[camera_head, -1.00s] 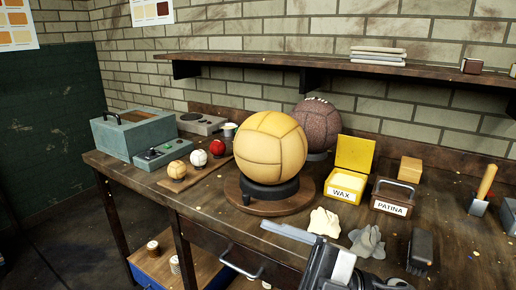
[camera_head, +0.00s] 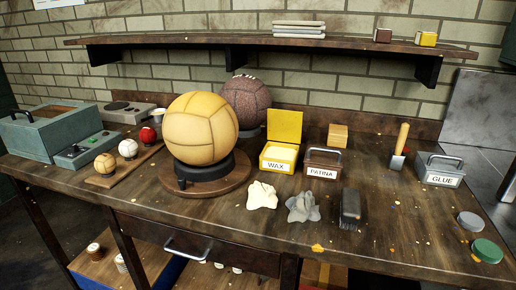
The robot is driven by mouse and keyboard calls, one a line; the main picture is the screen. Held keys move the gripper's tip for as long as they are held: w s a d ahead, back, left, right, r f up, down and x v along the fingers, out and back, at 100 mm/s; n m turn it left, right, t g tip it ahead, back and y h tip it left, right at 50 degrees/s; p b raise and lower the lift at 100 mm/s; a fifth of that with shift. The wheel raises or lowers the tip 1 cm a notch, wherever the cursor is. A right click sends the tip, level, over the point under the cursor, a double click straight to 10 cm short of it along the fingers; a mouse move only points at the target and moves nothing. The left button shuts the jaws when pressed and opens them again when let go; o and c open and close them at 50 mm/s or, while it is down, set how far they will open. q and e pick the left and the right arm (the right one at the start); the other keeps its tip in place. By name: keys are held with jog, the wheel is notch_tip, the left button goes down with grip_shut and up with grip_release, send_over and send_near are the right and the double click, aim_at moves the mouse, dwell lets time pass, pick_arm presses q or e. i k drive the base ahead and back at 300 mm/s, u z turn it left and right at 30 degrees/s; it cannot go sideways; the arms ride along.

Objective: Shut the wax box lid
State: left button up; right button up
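The yellow wax box (camera_head: 278,166) stands on the workbench, right of the large tan ball, with its "WAX" label facing me. Its yellow lid (camera_head: 285,126) is open and stands upright at the back edge. Pale wax shows inside the box. Neither of my grippers is in view.
The tan ball (camera_head: 201,128) sits on a round stand left of the box. The patina box (camera_head: 322,163) stands close on the right. A cream cloth (camera_head: 262,195), a grey cloth (camera_head: 303,207) and a dark brush (camera_head: 350,208) lie in front. A shelf (camera_head: 270,47) runs above.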

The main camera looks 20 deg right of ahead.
aim_at(283, 126)
jog(key=u, duration=0.45)
jog(key=i, duration=0.5)
jog(key=z, duration=2.45)
